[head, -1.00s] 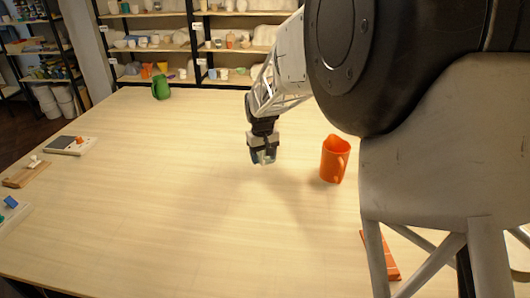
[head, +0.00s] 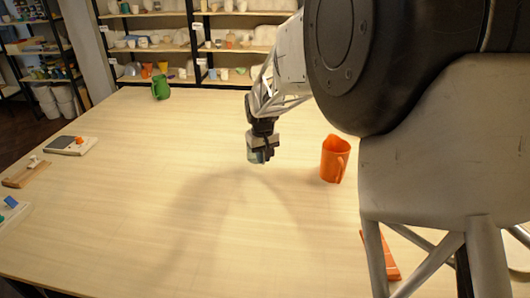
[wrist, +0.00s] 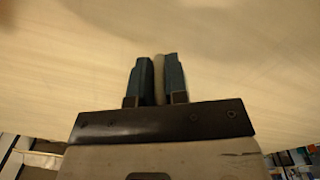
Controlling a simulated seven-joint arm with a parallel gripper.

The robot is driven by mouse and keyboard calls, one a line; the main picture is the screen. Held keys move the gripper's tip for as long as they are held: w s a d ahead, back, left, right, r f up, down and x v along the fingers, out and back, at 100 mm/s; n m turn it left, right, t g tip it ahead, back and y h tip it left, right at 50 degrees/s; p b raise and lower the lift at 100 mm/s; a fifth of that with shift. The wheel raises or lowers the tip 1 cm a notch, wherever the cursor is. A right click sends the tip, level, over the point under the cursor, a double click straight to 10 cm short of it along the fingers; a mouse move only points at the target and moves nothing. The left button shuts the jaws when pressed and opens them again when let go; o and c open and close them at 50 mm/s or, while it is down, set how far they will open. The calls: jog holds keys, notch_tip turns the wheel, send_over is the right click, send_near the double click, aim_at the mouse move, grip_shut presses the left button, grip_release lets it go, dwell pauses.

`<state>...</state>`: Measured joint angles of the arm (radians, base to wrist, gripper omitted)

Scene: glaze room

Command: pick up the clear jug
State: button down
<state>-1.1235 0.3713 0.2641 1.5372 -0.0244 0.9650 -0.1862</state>
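I cannot make out a clear jug in either view. My gripper (head: 258,157) hangs over the middle of the table, left of an orange jug (head: 334,160) and apart from it. In the wrist view its two dark teal fingers (wrist: 158,80) stand close together with a narrow gap. A pale tan strip shows in that gap. I cannot tell whether it is a thing between the fingers, part of a finger, or the table behind. The orange jug stands upright, handle to the right. A green jug (head: 160,87) stands at the far left edge.
The wooden table (head: 120,200) is mostly bare in the middle and front. Boards with small items (head: 72,145) lie along its left edge. An orange flat thing (head: 392,262) lies at the right, partly behind my arm. Shelves (head: 160,48) of pottery stand behind.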

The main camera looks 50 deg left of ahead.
jog(key=shift+r, duration=0.35)
dwell(0.5)
jog(key=shift+r, duration=4.55)
jog(key=shift+r, duration=0.1)
jog(key=shift+d, duration=0.1)
